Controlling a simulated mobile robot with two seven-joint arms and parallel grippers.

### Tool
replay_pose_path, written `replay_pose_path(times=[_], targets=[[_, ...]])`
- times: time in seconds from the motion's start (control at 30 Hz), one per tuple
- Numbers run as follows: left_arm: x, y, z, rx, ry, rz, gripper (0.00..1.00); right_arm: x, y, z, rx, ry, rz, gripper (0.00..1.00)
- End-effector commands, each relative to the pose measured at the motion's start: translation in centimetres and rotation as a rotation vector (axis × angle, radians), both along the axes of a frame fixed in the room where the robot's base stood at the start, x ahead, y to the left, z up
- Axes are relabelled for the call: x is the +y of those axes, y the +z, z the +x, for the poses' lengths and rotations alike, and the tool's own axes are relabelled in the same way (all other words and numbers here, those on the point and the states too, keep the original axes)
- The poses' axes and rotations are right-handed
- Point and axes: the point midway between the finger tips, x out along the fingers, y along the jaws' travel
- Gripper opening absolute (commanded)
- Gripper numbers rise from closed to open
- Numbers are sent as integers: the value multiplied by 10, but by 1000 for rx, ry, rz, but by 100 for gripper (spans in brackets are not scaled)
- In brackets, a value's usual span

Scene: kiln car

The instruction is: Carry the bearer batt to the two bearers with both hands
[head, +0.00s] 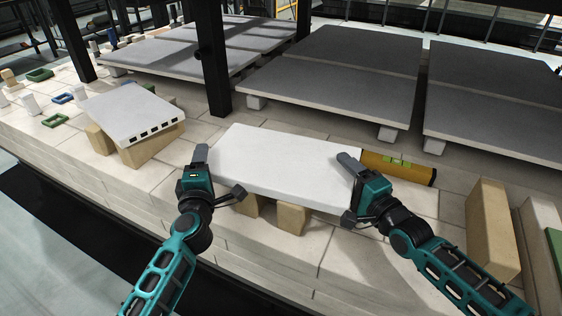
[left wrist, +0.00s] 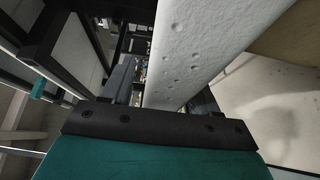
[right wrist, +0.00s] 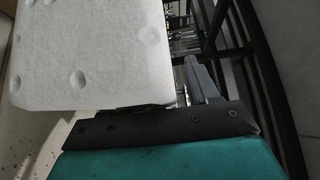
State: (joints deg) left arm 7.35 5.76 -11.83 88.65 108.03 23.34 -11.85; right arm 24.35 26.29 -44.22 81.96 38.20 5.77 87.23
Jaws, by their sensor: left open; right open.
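A plain white slab, which I take for the bearer batt (head: 280,160), lies flat across two tan blocks (head: 248,204) (head: 291,217) in the head view. My left gripper (head: 219,172) is open at its left end, one finger above and one below the edge. In the left wrist view the slab's pitted edge (left wrist: 185,50) runs between the fingers. My right gripper (head: 347,189) is open at the right end, its fingers above and below the edge. The slab (right wrist: 90,50) also fills the right wrist view's upper left; one finger there is mostly hidden. I cannot tell whether the fingers touch it.
A yellow spirit level (head: 400,166) lies just behind the slab's right end. A slotted white slab (head: 130,108) rests on tan blocks (head: 152,145) at left. Dark grey plates (head: 325,75) lie behind, with a black post (head: 212,60) before them. A tan block (head: 490,230) stands at right.

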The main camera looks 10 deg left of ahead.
Motion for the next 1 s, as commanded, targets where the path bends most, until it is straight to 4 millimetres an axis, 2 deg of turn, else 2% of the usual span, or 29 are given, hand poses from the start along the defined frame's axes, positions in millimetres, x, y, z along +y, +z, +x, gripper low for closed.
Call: replay_pose_path(times=[0.07,0.67,1.0], targets=[[0,0,0,0,0,0,57,0,0,0,0,0,0,57],[0,0,0,0,0,0,0,-1,0,0,0,-1,0,0],[0,0,-1,0,0,0,0,-1,0,0,0,-1,0,0]])
